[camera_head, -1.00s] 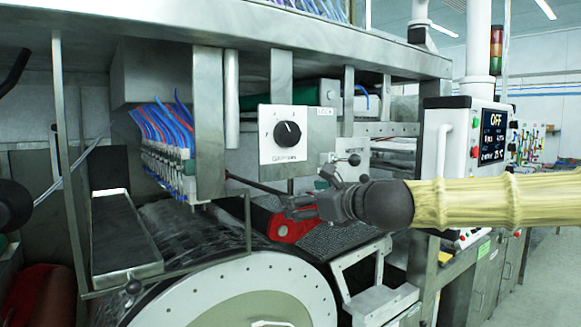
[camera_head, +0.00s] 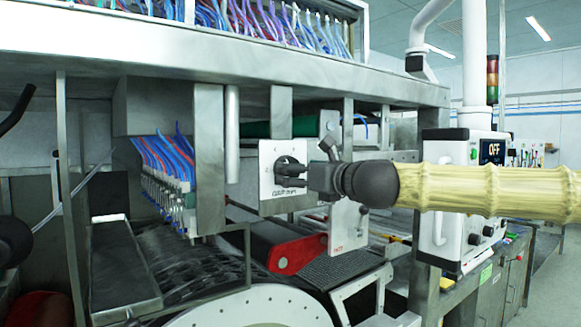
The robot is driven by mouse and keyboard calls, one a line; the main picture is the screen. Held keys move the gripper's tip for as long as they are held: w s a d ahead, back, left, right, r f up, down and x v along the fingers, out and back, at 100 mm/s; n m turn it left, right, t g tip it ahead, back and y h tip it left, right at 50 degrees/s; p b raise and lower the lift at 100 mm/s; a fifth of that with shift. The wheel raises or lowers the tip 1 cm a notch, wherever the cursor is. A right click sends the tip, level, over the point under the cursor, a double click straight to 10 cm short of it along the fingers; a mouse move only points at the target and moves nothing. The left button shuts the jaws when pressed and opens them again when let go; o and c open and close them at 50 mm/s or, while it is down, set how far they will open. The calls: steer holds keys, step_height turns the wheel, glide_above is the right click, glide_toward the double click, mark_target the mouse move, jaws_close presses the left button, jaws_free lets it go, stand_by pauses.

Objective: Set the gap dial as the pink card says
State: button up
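The gap dial is a black knob (camera_head: 283,165) on a white plate (camera_head: 267,182) with black lettering along its lower edge, hung below the steel beam. My gripper (camera_head: 288,170) is at the dial, its dark fingers in front of the knob and covering much of it. I cannot tell whether the fingers touch or grasp the knob. The knob's pointer and most of the scale marks are hidden. My arm comes in from the right in a yellow sleeve. I see no pink card in this view.
A control panel (camera_head: 463,196) with a screen reading OFF stands at right. A white plate (camera_head: 348,226) hangs below my wrist. The steel beam (camera_head: 250,67) runs above, blue and red hoses (camera_head: 165,165) at left, a red part (camera_head: 285,250) and the drum (camera_head: 255,305) below.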

steer(key=x, duration=0.3)
steer(key=shift+p, duration=0.35)
steer(key=c, duration=1)
